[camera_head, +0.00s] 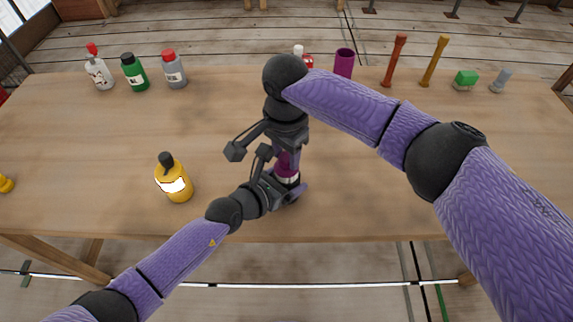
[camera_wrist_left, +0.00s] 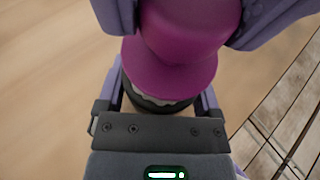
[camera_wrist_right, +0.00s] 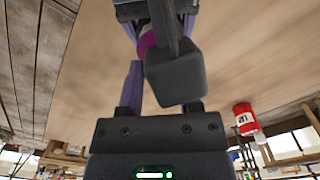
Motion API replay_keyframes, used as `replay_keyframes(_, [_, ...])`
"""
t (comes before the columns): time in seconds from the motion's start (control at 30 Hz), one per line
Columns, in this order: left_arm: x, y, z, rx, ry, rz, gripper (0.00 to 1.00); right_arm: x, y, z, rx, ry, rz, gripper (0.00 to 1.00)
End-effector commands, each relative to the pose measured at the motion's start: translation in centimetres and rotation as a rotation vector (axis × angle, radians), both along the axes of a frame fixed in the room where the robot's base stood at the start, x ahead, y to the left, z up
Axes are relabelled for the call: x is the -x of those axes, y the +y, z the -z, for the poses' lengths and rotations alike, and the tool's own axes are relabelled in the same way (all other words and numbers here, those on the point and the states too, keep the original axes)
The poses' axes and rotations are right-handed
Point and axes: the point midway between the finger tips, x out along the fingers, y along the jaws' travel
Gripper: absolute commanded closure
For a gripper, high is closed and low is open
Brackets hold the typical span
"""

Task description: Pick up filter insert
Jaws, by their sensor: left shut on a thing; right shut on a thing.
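A magenta piece (camera_head: 286,163) with a wide flange sits on a dark base with a pale band (camera_head: 287,179), near the table's front edge at centre. My left gripper (camera_head: 287,187) is shut around the base from the front left. In the left wrist view the magenta piece (camera_wrist_left: 180,60) stands above the dark base (camera_wrist_left: 155,102). My right gripper (camera_head: 287,150) comes from above, its purple fingers on both sides of the magenta piece. In the right wrist view a dark block hides most of the magenta piece (camera_wrist_right: 147,42). I cannot tell whether piece and base are joined.
A yellow bottle (camera_head: 173,183) stands left of my left gripper. Several bottles, a purple cylinder (camera_head: 344,64), a red-brown spindle (camera_head: 395,62), a yellow spindle (camera_head: 434,62) and a green block (camera_head: 466,79) line the back of the table (camera_head: 90,150). The left middle is mostly clear.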

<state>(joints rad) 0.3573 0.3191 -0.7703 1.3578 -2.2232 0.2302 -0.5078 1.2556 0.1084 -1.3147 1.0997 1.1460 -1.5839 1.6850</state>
Motion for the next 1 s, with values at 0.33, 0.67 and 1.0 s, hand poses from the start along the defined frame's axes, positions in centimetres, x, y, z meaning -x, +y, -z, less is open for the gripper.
replay_keyframes(0.33, [0.0,0.0,0.0,-0.001,-0.001,0.000,0.81,0.0,0.0,-0.2,-0.001,-0.001,0.000,1.00])
replay_keyframes(0.67, [0.0,0.0,0.0,0.000,0.000,0.000,0.81,-0.1,0.0,-7.8,-0.002,-0.004,-0.001,1.00])
replay_keyframes(1.0, [0.0,0.0,0.0,0.000,0.000,0.001,0.81,0.0,0.0,-11.5,-0.001,-0.001,-0.001,1.00])
